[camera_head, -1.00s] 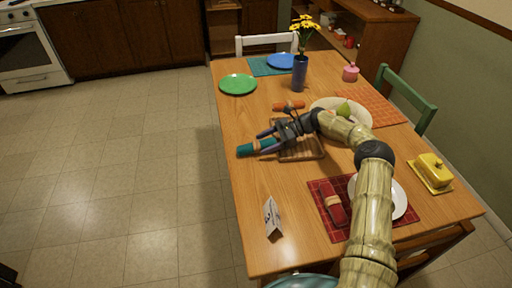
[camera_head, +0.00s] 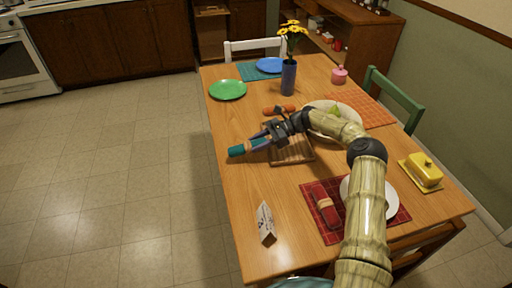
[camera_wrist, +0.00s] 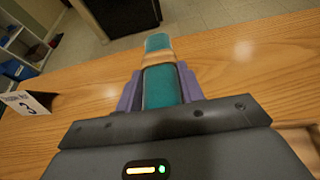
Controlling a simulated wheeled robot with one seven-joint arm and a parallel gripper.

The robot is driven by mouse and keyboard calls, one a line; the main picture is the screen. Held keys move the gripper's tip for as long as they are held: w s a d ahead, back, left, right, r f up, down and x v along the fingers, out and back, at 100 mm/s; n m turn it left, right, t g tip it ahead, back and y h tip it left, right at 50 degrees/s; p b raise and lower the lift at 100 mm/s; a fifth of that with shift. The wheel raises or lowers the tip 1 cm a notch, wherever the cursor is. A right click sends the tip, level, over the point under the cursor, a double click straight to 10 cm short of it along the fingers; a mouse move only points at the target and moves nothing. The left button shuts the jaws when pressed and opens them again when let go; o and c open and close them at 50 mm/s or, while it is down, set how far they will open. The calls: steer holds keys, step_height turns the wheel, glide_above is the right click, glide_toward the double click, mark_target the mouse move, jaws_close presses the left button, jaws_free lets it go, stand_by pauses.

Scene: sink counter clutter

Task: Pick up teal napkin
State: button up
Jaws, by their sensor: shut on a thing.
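The teal napkin (camera_head: 238,150) is a rolled cloth with a tan ring, near the left edge of the table. In the wrist view the napkin (camera_wrist: 160,88) points away from me between two purple fingers. My gripper (camera_head: 260,140) is shut on the napkin; it also shows in the wrist view (camera_wrist: 160,95). The near end of the napkin is hidden by the gripper body. I cannot tell how far it is above the tabletop.
A wooden rack (camera_head: 292,152) lies just right of my gripper. A green plate (camera_head: 228,90), a blue vase with yellow flowers (camera_head: 288,78) and an orange rolled napkin (camera_head: 278,109) are farther back. A folded number card (camera_head: 265,222) stands at the front left.

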mark_target(257, 142)
step_height(257, 142, up, 8)
steer(key=shift+r, duration=0.1)
stand_by(0.8)
